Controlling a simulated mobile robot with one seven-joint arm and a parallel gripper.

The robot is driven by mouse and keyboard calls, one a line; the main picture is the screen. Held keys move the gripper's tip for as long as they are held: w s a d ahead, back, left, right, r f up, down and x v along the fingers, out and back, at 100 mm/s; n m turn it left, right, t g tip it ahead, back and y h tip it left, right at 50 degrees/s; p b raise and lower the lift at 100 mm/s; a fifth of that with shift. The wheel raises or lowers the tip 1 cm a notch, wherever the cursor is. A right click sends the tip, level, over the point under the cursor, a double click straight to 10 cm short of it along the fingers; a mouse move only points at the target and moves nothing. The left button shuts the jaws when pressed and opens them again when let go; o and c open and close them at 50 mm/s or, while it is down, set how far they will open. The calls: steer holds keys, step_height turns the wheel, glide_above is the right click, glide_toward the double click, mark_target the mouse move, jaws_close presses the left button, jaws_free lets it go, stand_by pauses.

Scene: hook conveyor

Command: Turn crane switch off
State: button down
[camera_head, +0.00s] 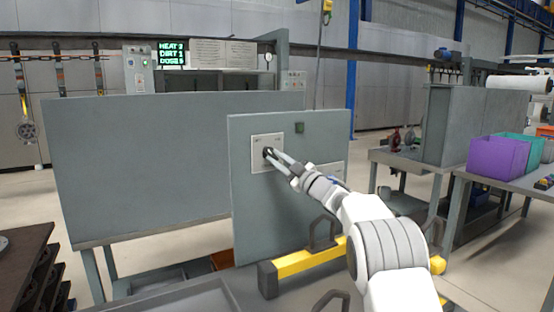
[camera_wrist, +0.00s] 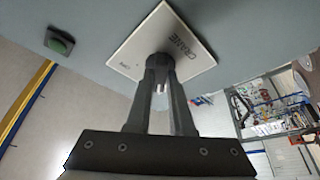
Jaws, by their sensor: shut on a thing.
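The crane switch plate (camera_head: 258,163) is a pale square panel on an upright grey-green board (camera_head: 290,213) in the head view. My gripper (camera_head: 269,153) reaches the plate from the right. In the wrist view my gripper (camera_wrist: 160,72) has its fingertips closed around the knob. The fingertips hide much of the knob, so I cannot tell which way it points.
A green button (camera_head: 300,127) sits on the board above right of the plate. A yellow bar with dark handles (camera_head: 305,262) lies below the board. A wide grey panel (camera_head: 140,160) stands behind left. Purple (camera_head: 497,156) and teal bins stand on a table at right.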

steer(key=shift+r, duration=0.1)
stand_by(0.3)
steer(key=c, duration=0.8)
jaws_free()
steer(key=v, duration=1.7)
steer(key=shift+d, duration=0.15)
steer(key=shift+s, duration=0.1)
